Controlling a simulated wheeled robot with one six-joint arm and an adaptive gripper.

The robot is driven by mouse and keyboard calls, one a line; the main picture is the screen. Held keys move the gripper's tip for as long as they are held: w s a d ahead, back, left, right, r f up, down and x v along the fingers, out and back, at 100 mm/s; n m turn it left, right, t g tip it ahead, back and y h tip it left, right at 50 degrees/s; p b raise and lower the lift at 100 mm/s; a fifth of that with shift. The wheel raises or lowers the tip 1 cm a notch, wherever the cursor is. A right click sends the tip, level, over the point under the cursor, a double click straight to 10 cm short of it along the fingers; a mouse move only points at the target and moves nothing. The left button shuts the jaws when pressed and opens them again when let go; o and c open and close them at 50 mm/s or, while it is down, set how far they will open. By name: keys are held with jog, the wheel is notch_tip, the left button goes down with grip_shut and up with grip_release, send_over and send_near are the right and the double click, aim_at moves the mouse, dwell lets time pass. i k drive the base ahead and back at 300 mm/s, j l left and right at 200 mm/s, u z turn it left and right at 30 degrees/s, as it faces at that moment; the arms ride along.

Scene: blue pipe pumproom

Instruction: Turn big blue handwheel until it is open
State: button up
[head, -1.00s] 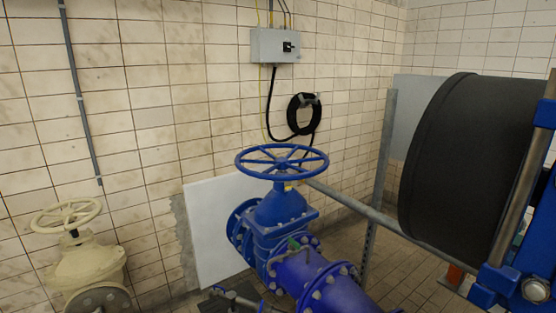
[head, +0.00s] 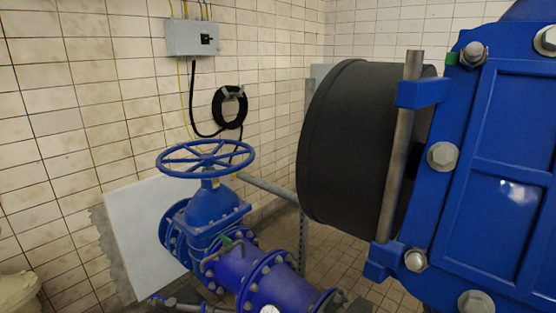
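The big blue handwheel (head: 206,158) lies level on top of a blue gate valve (head: 213,206), left of the middle in the head view. Its spokes and rim show in full, and nothing touches it. The valve sits in a blue pipe (head: 275,287) that runs toward the lower right. My gripper is not in the head view, so its state does not show.
A large black cylinder (head: 350,140) and a big blue flanged housing (head: 500,170) fill the right side. A grey rail (head: 268,187) runs behind the valve. A grey switch box (head: 192,38) and a coiled black hose (head: 228,106) hang on the tiled wall.

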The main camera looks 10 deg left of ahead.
aim_at(206, 159)
jog(key=i+j+z, duration=0.2)
jog(key=z, duration=0.25)
jog(key=i+j+z, duration=0.1)
jog(key=j+z, duration=0.4)
jog(key=i+j+z, duration=0.15)
jog(key=j+z, duration=0.15)
jog(key=j, duration=0.95)
jog(key=j+z, duration=0.25)
jog(key=j, duration=2.8)
jog(key=i, duration=0.05)
